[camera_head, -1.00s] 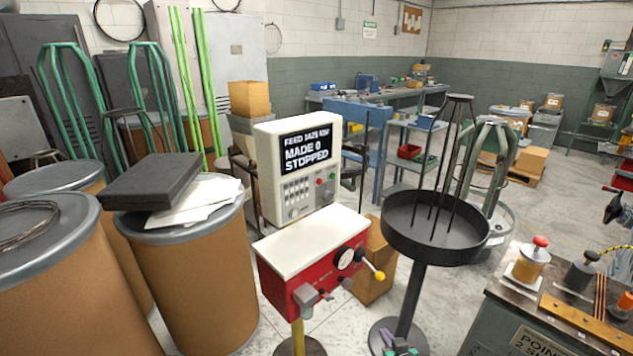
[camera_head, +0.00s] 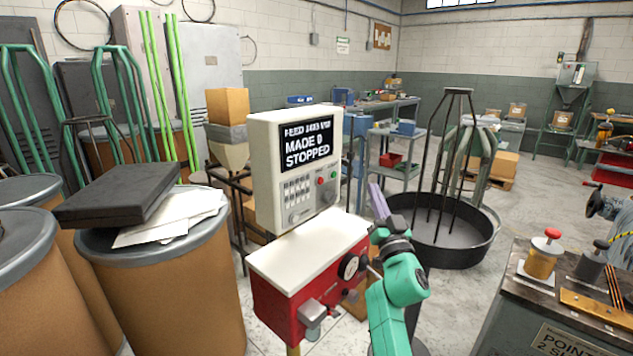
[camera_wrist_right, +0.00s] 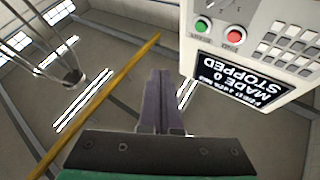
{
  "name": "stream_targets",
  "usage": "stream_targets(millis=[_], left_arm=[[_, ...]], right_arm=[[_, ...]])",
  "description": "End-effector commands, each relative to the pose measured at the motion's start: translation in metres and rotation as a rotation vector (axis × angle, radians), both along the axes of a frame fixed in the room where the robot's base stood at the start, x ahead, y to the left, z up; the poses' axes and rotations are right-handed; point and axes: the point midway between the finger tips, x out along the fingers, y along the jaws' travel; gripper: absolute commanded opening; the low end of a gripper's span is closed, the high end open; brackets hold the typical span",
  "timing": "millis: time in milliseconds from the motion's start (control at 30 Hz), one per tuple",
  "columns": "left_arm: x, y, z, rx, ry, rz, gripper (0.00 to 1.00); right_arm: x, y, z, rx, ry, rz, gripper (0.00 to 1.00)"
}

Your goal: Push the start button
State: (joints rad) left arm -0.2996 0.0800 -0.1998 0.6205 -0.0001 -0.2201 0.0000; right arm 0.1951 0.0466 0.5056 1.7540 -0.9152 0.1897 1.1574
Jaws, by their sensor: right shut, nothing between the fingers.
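The white control box (camera_head: 262,150) stands above the red machine, its dark screen reading "MADE 0 STOPPED". On its panel a red button (camera_head: 320,181) sits below the screen, with a small green button (camera_head: 333,173) to its right. The wrist view shows the green button (camera_wrist_right: 203,25) and red button (camera_wrist_right: 235,37) clearly, with the box upside down. My right gripper (camera_head: 375,188) is shut and empty, its purple fingers pointing up, right of the panel and apart from it. In the wrist view the fingers (camera_wrist_right: 158,74) are together. My left gripper is out of view.
The red machine with a white top (camera_head: 310,250) stands below the box. A round black tray with upright rods (camera_head: 470,262) is behind my right arm. Brown drums (camera_head: 190,290) stand at the left. A workbench (camera_head: 520,280) is at the right.

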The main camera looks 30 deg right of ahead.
Motion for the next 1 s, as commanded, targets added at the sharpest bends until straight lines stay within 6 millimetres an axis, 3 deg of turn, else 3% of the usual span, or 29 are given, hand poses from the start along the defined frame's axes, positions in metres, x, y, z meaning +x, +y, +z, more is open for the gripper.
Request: stream_targets(millis=[433, 1000], left_arm=[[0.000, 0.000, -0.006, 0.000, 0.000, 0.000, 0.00], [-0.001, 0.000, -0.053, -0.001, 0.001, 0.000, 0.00]], right_arm=[[0.007, 0.002, -0.001, 0.001, -0.003, 0.000, 0.00], [0.079, 0.024, -0.002, 0.002, -0.003, 0.001, 0.00]])
